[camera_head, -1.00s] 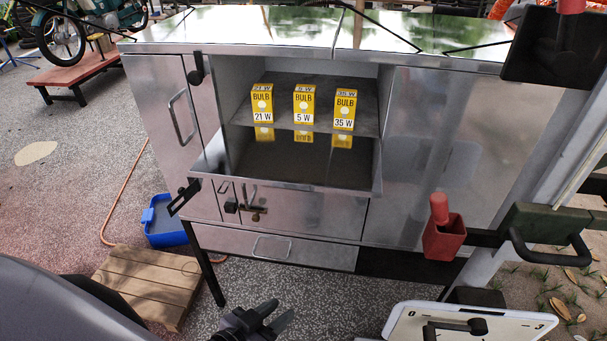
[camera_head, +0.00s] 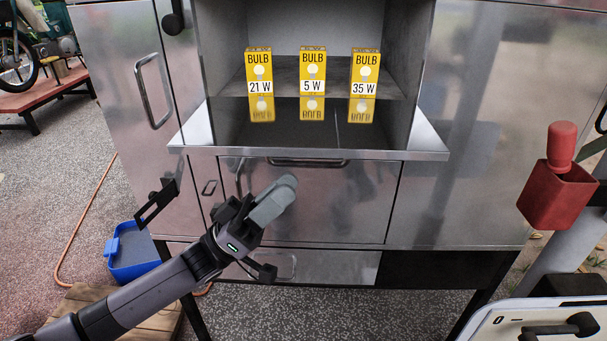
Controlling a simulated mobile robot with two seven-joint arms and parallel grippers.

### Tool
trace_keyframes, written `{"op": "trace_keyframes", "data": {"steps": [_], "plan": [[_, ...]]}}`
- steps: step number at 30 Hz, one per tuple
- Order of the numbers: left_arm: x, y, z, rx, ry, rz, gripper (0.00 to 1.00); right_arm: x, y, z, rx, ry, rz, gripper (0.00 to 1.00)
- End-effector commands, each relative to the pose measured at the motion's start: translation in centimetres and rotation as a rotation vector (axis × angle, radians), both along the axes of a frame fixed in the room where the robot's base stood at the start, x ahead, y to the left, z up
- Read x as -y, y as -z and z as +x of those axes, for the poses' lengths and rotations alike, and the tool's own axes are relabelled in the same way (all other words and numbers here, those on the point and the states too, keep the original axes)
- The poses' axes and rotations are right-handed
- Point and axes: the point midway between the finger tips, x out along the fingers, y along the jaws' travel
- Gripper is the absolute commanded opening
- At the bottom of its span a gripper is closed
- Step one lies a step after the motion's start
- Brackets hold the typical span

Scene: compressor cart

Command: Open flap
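The flap (camera_head: 430,142) is a shiny steel panel at the lower front of the compartment in the cart. It appears folded down and sticks out like a shelf, reflecting the bulb boxes. A dark bar handle (camera_head: 308,162) shows just under its front edge. My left gripper (camera_head: 277,198) is below and in front of that edge, left of the middle, before the lower steel panel. It holds nothing that I can see. Its fingers overlap in this view, so their opening is unclear. It looks apart from the handle. My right gripper is out of view.
Yellow bulb boxes, 21 W (camera_head: 260,72), 5 W (camera_head: 312,72) and 35 W (camera_head: 364,72), stand in the compartment. A tall door (camera_head: 110,80) is at left, a blue bin (camera_head: 135,255) low left, a red holder (camera_head: 556,190) at right. Gravel floor lies below.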

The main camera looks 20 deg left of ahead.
Motion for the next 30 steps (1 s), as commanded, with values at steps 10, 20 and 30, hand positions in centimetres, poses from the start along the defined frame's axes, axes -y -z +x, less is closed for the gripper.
{"op": "trace_keyframes", "data": {"steps": [10, 20, 30], "plan": [[3.1, -3.6, 1.5, 0.006, 0.003, -0.002, 0.33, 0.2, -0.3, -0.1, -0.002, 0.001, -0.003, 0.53], [4.5, -4.9, 2.2, 0.0, 0.001, -0.001, 0.33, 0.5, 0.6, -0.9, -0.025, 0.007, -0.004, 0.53], [4.5, -4.9, 2.2, 0.001, 0.0, -0.001, 0.0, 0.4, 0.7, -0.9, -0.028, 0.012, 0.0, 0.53]]}}
